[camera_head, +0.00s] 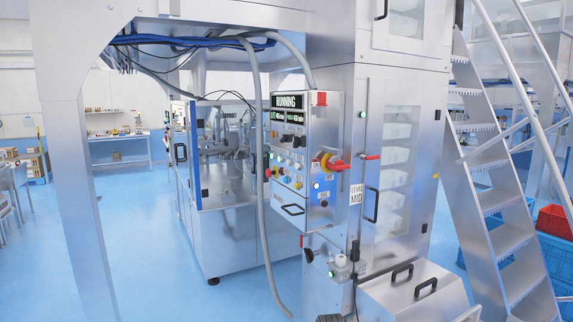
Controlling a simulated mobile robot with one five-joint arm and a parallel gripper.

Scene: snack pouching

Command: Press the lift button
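A control panel (282,209) hangs on the front of a steel machine at the middle of the head view. Its display (289,102) reads RUNNING. A LEVEL MID label (356,194) is to the right. A small grey box with a green light (341,262) sits lower down. I cannot tell which control is the lift button. My gripper is not in view.
A steel staircase (510,238) with rails stands at the right, beside red (553,221) and blue crates (475,262). A sloped steel cover (411,295) with black handles juts out at the front. A grey hose (262,190) hangs to the floor. Blue floor (150,235) is open at left.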

